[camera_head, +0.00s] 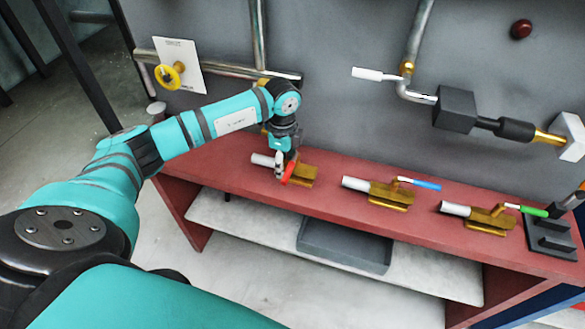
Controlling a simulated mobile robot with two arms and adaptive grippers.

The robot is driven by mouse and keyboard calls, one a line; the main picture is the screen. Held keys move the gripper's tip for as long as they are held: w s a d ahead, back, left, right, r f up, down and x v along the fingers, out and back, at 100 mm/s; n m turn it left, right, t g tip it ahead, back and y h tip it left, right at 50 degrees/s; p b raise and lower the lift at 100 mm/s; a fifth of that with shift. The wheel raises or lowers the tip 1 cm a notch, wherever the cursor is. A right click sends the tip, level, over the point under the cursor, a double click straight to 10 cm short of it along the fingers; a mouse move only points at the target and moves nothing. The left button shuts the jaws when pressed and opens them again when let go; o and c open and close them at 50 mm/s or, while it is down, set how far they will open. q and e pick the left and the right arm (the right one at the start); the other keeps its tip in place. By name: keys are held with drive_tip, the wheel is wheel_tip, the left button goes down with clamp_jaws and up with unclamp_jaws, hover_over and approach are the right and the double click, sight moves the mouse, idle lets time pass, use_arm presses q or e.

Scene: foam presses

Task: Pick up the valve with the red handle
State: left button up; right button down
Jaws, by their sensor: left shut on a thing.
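The valve with the red handle (304,175) lies at the left end of the row on the red bench (330,203). It has a brass body and a grey-white pipe end pointing left. My left gripper (284,170) reaches down over it from above and is shut on it, by the red handle. The fingers partly hide the handle and the pipe end. I cannot tell whether the valve is clear of the bench top. My right gripper is not in view.
A blue-handled valve (390,194) and a green-handled valve (490,219) lie farther right on the bench. A dark grey tray (343,245) sits on the lower shelf. Pipes, a yellow knob (170,75) and a white lever (375,74) are on the wall behind.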

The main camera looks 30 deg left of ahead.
use_arm(q)
clamp_jaws()
drive_tip(key=shift+r, duration=0.1)
